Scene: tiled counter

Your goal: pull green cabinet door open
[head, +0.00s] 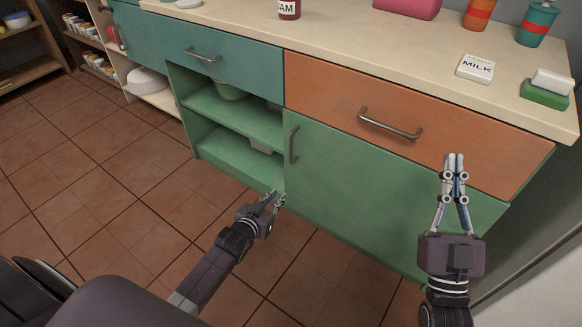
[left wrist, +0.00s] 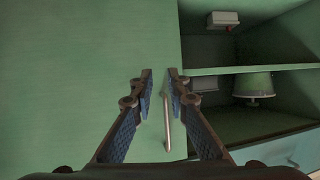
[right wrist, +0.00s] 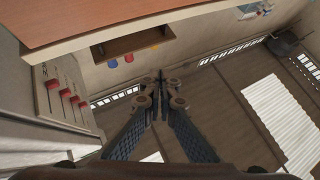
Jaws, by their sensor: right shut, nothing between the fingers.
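The green cabinet door (head: 370,200) is closed, with its vertical grey handle (head: 293,145) near its left edge. My left gripper (head: 275,195) is in front of the lower part of the door's left edge, below the handle in the picture. In the left wrist view the door (left wrist: 80,80) fills the left side, and the handle (left wrist: 167,125) shows in the gap between the open fingers (left wrist: 160,76). I cannot tell whether they touch it. My right gripper (head: 454,158) is shut and empty, in front of the orange drawer; its closed fingertips show in the right wrist view (right wrist: 159,78).
The orange drawer (head: 420,105) is above the door, with a metal handle (head: 390,124). Open green shelves (head: 235,115) are to the door's left. Tiled floor (head: 90,190) in front is free.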

